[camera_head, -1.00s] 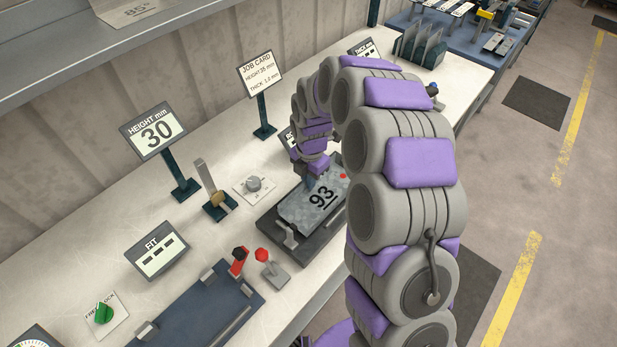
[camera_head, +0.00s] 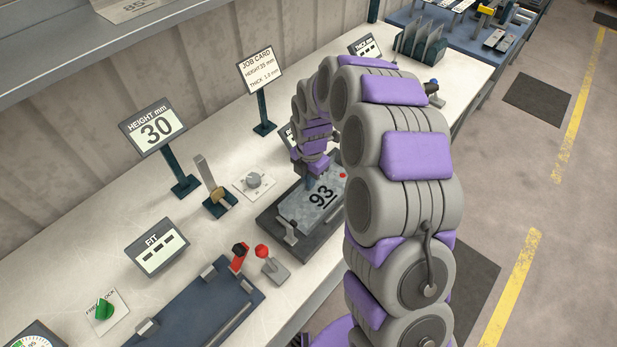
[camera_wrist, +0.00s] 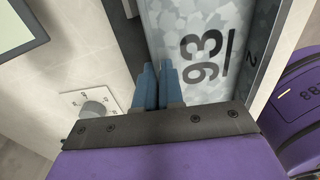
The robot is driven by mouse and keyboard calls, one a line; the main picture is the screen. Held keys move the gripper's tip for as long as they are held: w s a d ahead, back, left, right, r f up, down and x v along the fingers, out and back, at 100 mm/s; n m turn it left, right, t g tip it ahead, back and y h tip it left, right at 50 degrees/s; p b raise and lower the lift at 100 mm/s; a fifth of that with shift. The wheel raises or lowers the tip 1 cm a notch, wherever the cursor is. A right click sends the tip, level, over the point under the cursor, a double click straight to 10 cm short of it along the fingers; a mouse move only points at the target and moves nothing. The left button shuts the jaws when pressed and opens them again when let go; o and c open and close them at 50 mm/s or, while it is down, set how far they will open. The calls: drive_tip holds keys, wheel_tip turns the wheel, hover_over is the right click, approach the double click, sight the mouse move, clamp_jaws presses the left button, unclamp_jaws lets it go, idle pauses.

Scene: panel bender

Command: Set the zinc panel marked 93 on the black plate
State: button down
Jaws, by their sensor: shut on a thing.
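The zinc panel marked 93 (camera_head: 308,208) is a mottled grey sheet with a red dot near its far right corner. It lies flat over the black plate (camera_head: 269,219), whose dark rim shows around it; I cannot tell whether it fully touches. My gripper (camera_head: 306,178) reaches down at the panel's far left edge. In the wrist view, my gripper's blue fingers (camera_wrist: 158,88) are close together on the edge of the panel (camera_wrist: 195,30). A small clamp-like post stands at the plate's near left end. My arm hides part of the plate's right side.
A knob (camera_head: 254,181) on a white plate sits left of the black plate. Red and black levers (camera_head: 262,251) stand nearer, beside a dark blue fixture (camera_head: 195,310). Signs reading HEIGHT 30 (camera_head: 154,130) and JOB CARD (camera_head: 261,70) stand behind.

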drive_tip(key=c, duration=1.2)
unclamp_jaws()
drive_tip(key=r+p, duration=0.1)
drive_tip(key=r, duration=0.4)
drive_tip(key=r+p, duration=0.1)
drive_tip(key=r, duration=1.1)
drive_tip(key=shift+w+d+r+p, duration=0.15)
drive_tip(key=shift+w+p, duration=0.25)
